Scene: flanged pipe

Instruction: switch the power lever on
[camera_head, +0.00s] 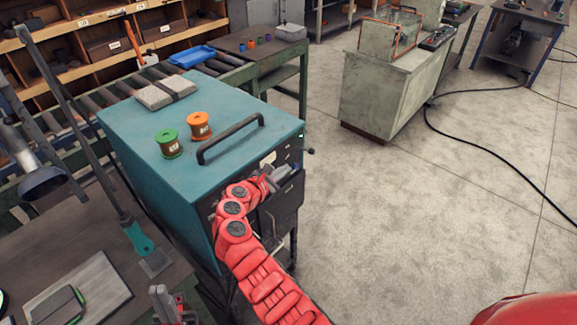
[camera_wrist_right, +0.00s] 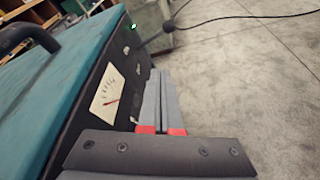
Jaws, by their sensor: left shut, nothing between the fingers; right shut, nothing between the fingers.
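The teal-topped power cabinet (camera_head: 235,115) stands left of centre in the head view. A small dark lever or knob (camera_head: 309,151) sticks out from its dark front near the far corner, close to a green light (camera_head: 301,136). In the wrist view a dark knob (camera_wrist_right: 168,26) shows beside the lit green light (camera_wrist_right: 133,28). My right gripper (camera_head: 279,174) is shut and empty alongside the cabinet front, short of the lever. Its grey fingers (camera_wrist_right: 160,75) lie together past a gauge. My left gripper (camera_head: 166,298) is shut and empty at the bottom, low over the dark bench.
The floor to the right is open, with a black cable (camera_head: 480,146).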

